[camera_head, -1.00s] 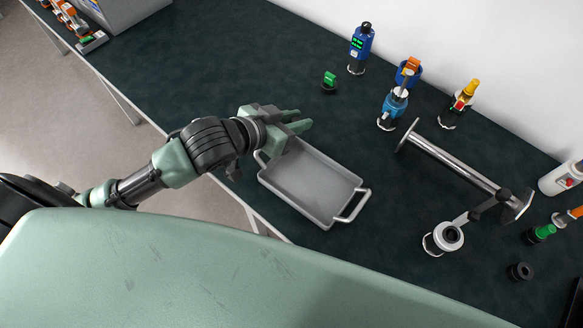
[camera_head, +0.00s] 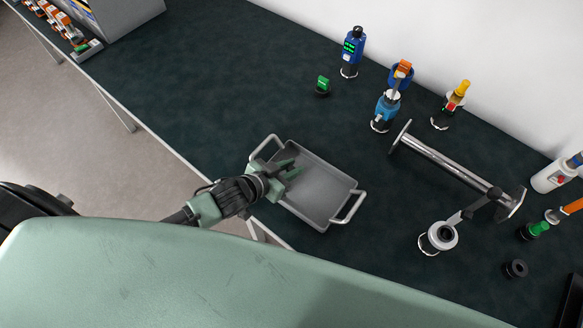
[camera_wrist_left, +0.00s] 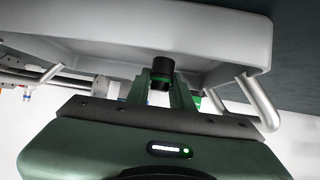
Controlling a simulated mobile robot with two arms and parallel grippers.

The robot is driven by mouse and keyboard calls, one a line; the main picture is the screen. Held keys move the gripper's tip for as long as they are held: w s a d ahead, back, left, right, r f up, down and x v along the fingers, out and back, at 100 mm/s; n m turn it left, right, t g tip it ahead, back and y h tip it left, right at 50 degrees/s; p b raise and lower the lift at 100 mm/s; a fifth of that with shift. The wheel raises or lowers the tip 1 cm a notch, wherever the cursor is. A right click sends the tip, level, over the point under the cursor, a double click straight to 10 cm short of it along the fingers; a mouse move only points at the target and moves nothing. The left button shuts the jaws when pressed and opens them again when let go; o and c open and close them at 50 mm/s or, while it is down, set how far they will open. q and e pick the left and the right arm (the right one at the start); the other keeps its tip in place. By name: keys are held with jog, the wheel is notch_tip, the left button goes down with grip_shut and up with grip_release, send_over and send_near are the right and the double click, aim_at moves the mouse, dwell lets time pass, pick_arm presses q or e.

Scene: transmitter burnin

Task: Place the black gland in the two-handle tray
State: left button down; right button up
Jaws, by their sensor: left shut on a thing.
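The grey two-handle tray (camera_head: 322,205) lies on the dark bench, with a metal handle at each end. My left gripper (camera_head: 290,169) reaches over its left part, with the fingers above the tray floor. In the left wrist view the fingers (camera_wrist_left: 162,88) are shut on a black cylindrical piece, the black gland (camera_wrist_left: 162,68), in front of the tray (camera_wrist_left: 235,45). The gland is hidden or too small to make out in the head view. I cannot tell whether it touches the tray floor. My right gripper is not in view.
A bar stand (camera_head: 445,165) lies right of the tray, near a white and black ring fitting (camera_head: 441,236). A black ring (camera_head: 516,268) lies further right. Blue devices (camera_head: 352,48) and a green-topped piece (camera_head: 323,85) stand at the back. The bench left of the tray is clear.

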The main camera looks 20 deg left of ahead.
pick_arm(q)
jog(key=shift+f, duration=0.35)
jog(key=shift+f, duration=0.1)
jog(key=c, duration=1.2)
grip_release()
jog(key=shift+c, duration=0.2)
jog(key=b+v, duration=0.1)
jog(key=v, duration=0.9)
jog(key=shift+s, duration=0.3)
jog(key=shift+s+a+r, duration=0.3)
jog(key=shift+s+r, duration=0.2)
jog(key=shift+r, duration=0.15)
